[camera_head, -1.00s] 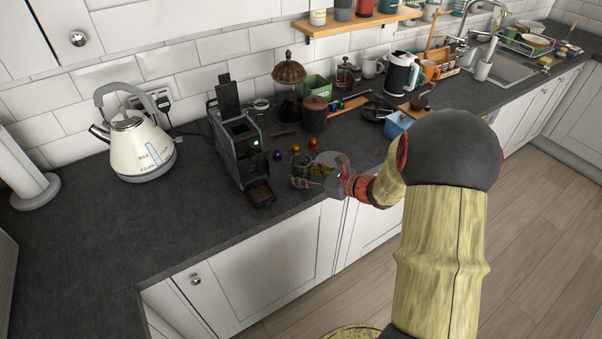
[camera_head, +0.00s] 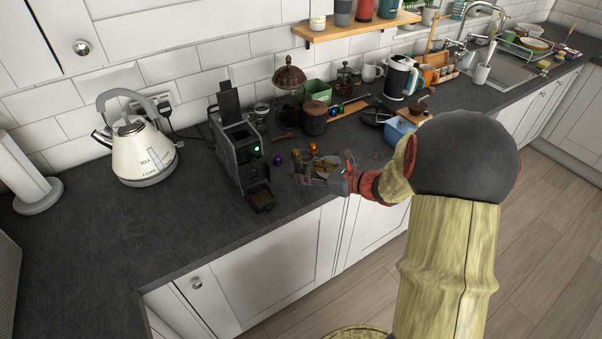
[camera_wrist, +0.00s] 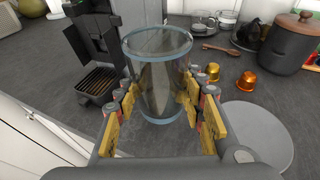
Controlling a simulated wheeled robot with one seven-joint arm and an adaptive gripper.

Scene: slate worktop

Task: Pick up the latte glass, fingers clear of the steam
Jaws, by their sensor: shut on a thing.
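The latte glass (camera_wrist: 158,75) is a clear tumbler with pale blue-grey rims, and it looks empty. It stands between the two yellow-padded fingers of my gripper (camera_wrist: 160,118) in the wrist view, one finger on each side. My gripper is shut on it, low on its wall. In the head view my gripper (camera_head: 316,168) is at the worktop's front edge, right of the coffee machine (camera_head: 238,150). There the glass is small and mostly hidden by the fingers. I cannot tell whether its base touches the worktop. No steam shows.
A grey disc (camera_wrist: 262,130) lies right of the gripper. Orange and gold capsules (camera_wrist: 246,82) stand just behind it, with a lidded dark canister (camera_wrist: 287,45) and a wooden spoon (camera_wrist: 221,48) beyond. The coffee machine's drip tray (camera_wrist: 98,82) is close on the left. A kettle (camera_head: 143,152) stands further left.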

